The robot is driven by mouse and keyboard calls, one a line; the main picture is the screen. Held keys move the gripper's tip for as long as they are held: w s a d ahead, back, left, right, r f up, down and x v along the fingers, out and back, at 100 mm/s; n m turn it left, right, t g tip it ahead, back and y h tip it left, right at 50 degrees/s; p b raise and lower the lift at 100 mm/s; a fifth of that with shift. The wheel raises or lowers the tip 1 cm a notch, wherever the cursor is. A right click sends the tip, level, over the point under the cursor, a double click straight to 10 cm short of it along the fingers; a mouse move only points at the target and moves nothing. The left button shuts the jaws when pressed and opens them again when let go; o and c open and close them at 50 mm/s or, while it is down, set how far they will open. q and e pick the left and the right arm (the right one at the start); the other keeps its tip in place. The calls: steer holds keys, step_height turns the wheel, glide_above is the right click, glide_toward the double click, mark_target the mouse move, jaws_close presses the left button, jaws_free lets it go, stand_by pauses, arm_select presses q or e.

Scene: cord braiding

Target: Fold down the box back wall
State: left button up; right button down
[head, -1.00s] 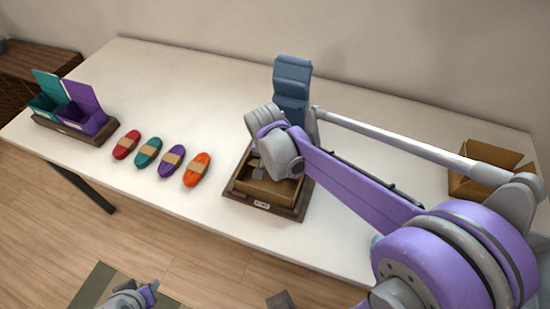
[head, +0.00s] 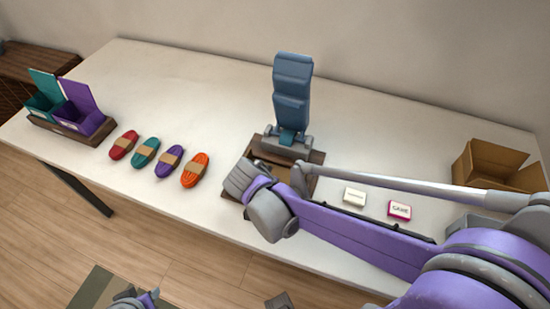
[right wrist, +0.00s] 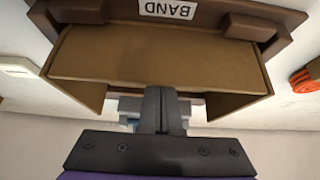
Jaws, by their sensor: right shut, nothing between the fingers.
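The brown cardboard box (right wrist: 150,58) sits in a dark wooden tray (right wrist: 226,18) with a label reading BAND, upside down in the right wrist view. A broad cardboard panel and two side flaps (right wrist: 82,92) (right wrist: 238,106) show there. I cannot tell surely which panel is the back wall. My right gripper (right wrist: 161,108) is shut and empty, with its dark fingers at the panel's lower edge; contact is unclear. In the head view my right arm covers most of the box, and the tray (head: 318,157) shows behind it. My left gripper (head: 142,300) is at the bottom edge, largely cut off.
A blue padded stand (head: 292,95) rises behind the tray. Several cord bundles (head: 170,160) lie left of it. A cream box (head: 354,198) and a pink-edged box (head: 399,210) lie right. An open carton (head: 490,165) stands far right. Teal and purple bins (head: 82,115) stand far left.

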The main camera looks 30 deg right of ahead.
steer(key=shift+d, duration=0.1)
stand_by(0.6)
